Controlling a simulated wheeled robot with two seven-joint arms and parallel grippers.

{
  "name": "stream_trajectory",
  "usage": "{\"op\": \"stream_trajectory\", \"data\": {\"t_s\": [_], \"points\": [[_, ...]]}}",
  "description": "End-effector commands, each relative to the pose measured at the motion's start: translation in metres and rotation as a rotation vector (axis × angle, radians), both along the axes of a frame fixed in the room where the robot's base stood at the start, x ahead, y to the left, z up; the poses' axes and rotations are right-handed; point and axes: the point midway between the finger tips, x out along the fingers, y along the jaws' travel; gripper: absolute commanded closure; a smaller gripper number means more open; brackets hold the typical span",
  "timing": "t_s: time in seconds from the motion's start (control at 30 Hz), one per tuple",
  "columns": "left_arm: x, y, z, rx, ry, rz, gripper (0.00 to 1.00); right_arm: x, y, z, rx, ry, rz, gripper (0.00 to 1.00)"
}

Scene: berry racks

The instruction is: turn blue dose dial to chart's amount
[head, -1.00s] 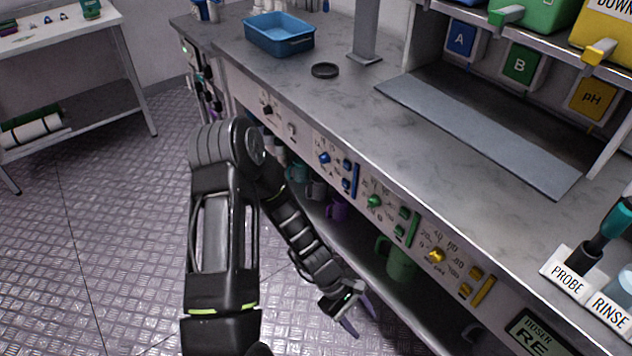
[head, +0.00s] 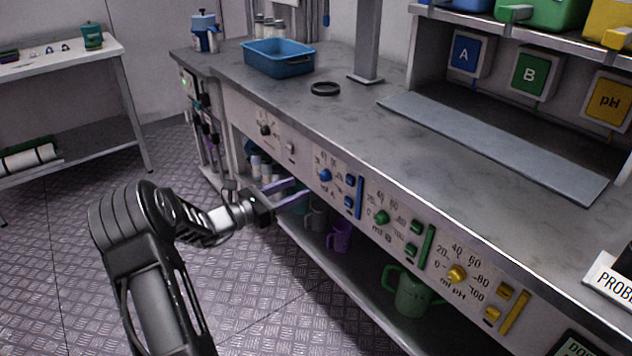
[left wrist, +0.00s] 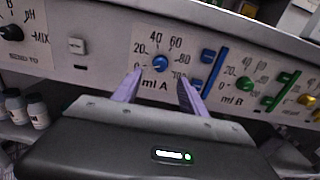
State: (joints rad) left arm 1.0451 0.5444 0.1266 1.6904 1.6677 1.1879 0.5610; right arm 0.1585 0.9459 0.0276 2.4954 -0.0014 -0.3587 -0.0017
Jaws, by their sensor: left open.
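The blue dose dial (head: 325,175) is a small round knob on the front panel of the bench, with a scale around it and blue buttons to its right. In the left wrist view the blue dial (left wrist: 160,63) sits above the label "ml A", beyond and between my fingertips. My left gripper (head: 300,188) is open, its two purple fingers pointing at the panel just left of the dial in the head view. In the left wrist view my gripper (left wrist: 158,80) is empty, its fingers spread on either side below the dial. No chart is visible. My right gripper is out of view.
A green dial (head: 381,217) and a yellow dial (head: 457,273) sit further right on the panel. A black selector knob (left wrist: 12,33) is at the left. Mugs, including a green one (head: 412,295), stand on the lower shelf. The floor left of the bench is clear.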

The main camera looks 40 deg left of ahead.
Motion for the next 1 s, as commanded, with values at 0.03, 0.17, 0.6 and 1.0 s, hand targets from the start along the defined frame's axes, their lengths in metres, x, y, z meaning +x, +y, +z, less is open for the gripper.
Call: {"op": "stream_trajectory", "data": {"t_s": [0.03, 0.17, 0.6, 1.0], "points": [[0.004, -0.002, 0.0, 0.0, -0.001, -0.002, 0.5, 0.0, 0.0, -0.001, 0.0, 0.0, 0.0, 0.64], [0.019, -0.007, -0.001, 0.0, -0.001, -0.003, 0.5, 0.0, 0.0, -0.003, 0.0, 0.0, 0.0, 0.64], [0.071, -0.022, -0.001, 0.0, 0.0, -0.002, 0.5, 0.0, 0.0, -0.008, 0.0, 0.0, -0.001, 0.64], [0.072, -0.022, -0.001, 0.0, 0.001, -0.001, 0.6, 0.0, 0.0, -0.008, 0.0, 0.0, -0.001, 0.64]]}}
